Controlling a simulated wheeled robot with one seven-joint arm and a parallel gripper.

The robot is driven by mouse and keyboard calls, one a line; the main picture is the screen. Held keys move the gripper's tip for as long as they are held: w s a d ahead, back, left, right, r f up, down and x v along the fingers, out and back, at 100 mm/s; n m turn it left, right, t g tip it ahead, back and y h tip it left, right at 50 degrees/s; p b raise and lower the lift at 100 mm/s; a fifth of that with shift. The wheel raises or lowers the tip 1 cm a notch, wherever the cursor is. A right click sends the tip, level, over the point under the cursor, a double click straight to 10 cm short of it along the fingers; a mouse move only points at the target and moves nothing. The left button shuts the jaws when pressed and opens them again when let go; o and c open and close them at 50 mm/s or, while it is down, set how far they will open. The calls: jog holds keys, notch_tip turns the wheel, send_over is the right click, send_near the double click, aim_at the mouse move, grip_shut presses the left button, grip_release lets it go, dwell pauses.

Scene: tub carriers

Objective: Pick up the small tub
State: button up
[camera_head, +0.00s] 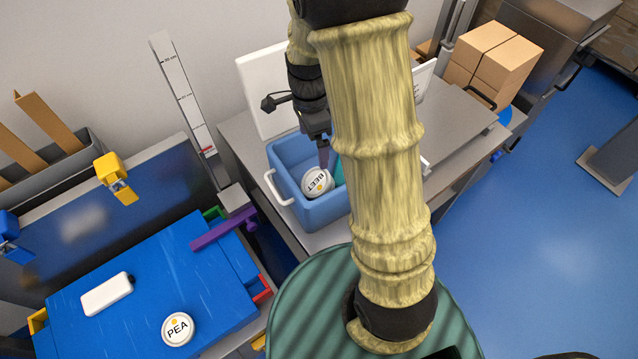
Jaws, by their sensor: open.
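A small round tub with a white lid marked BEET (318,184) sits inside a blue carrier (323,213) with a white handle at its left. A teal thing (338,172) beside that tub is mostly hidden by my arm. Another round white lid marked PEA (178,328) lies on the blue surface at the lower left. My gripper (322,158) is open and points down into the carrier, just above the BEET tub. My arm hides the right part of the carrier, and I cannot tell whether the fingers touch anything.
The carrier stands on a grey bench (238,140) against the wall. A white board (262,95) leans behind it. A white box (107,295) lies on the blue surface. Cardboard boxes (495,60) are at the back right.

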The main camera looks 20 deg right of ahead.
send_near(317, 180)
jog(key=f, duration=0.5)
jog(key=shift+s+a+f, duration=0.1)
jog(key=shift+s+f, duration=0.1)
jog(key=shift+s+f, duration=0.15)
jog(key=shift+f, duration=1.15)
jog(key=shift+s+f, duration=0.1)
jog(key=shift+f, duration=1.2)
jog(key=c, duration=1.1)
notch_tip(317, 180, up, 10)
jog(key=shift+r, duration=0.1)
jog(key=shift+c, duration=0.2)
